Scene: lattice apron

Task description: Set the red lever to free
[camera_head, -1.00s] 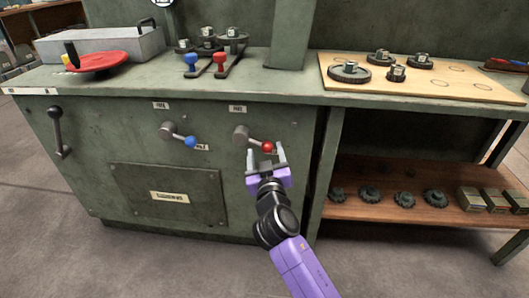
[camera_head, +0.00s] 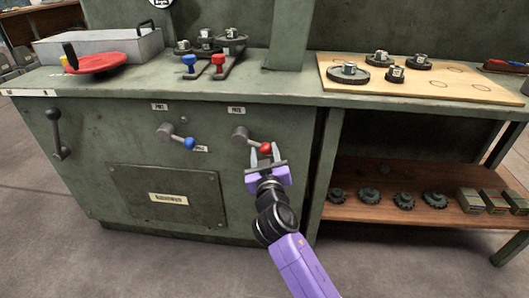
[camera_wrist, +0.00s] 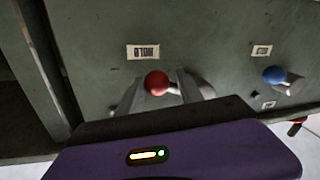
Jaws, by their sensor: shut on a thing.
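The red lever (camera_head: 265,148) is on the front of the green bench. Its grey arm runs from a round pivot down and to the right, ending in a red ball. My gripper (camera_head: 265,153) is at the ball with its fingers closed on it. In the wrist view the red ball (camera_wrist: 157,83) sits between the two fingers of my gripper (camera_wrist: 158,90). A small label plate (camera_wrist: 143,51) is above the lever; it also shows in the head view (camera_head: 236,110), and its text is not readable to me.
A similar lever with a blue ball (camera_head: 189,143) is to the left on the same panel. A crank handle (camera_head: 56,135) is farther left. The bench top (camera_head: 290,88) overhangs above my gripper. A lower shelf (camera_head: 440,216) with gears is at the right.

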